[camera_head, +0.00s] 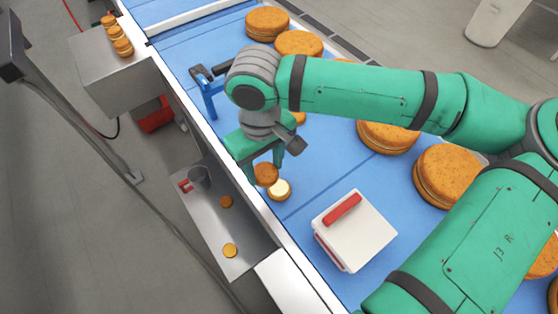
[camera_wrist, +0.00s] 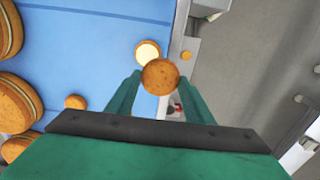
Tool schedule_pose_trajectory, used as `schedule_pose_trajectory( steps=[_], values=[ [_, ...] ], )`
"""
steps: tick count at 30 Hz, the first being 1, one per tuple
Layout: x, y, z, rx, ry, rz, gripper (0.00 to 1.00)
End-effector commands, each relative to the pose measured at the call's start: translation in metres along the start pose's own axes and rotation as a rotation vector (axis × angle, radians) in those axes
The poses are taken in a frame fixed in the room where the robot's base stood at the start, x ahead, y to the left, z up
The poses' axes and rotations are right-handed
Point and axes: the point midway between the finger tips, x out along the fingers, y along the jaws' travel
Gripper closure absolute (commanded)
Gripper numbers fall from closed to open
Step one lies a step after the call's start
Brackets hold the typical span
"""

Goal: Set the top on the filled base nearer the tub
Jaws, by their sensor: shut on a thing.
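My gripper (camera_head: 265,166) is shut on a round brown top (camera_head: 266,174), which shows between the fingers in the wrist view (camera_wrist: 160,77). A base with pale cream filling (camera_head: 279,189) lies on the blue belt, just right of and below the top in the head view. In the wrist view the base (camera_wrist: 148,53) shows beyond the top, which overlaps its edge in the picture. I cannot tell whether they touch. A white box with a red handle (camera_head: 365,232), perhaps the tub, stands right of the base. No second filled base is visible.
Large brown rounds (camera_head: 448,172) stand along the belt's far side. A small brown round (camera_wrist: 75,102) lies on the belt. A metal tray (camera_head: 207,219) beside the belt holds loose rounds. A blue stand (camera_head: 209,98) is behind my gripper. Small rounds stand on a grey block (camera_head: 92,62).

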Motion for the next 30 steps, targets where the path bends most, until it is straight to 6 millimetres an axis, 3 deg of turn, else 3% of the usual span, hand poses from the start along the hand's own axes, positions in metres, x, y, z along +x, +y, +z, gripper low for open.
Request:
schedule_pose_trajectory(
  steps=[3,6,30],
  values=[
    [0.003,0.023,0.008,0.118,0.001,0.001,0.63],
    [0.005,0.03,0.011,0.164,0.001,0.001,0.63],
    [0.056,0.032,0.012,0.171,0.001,-0.001,0.63]
  ],
)
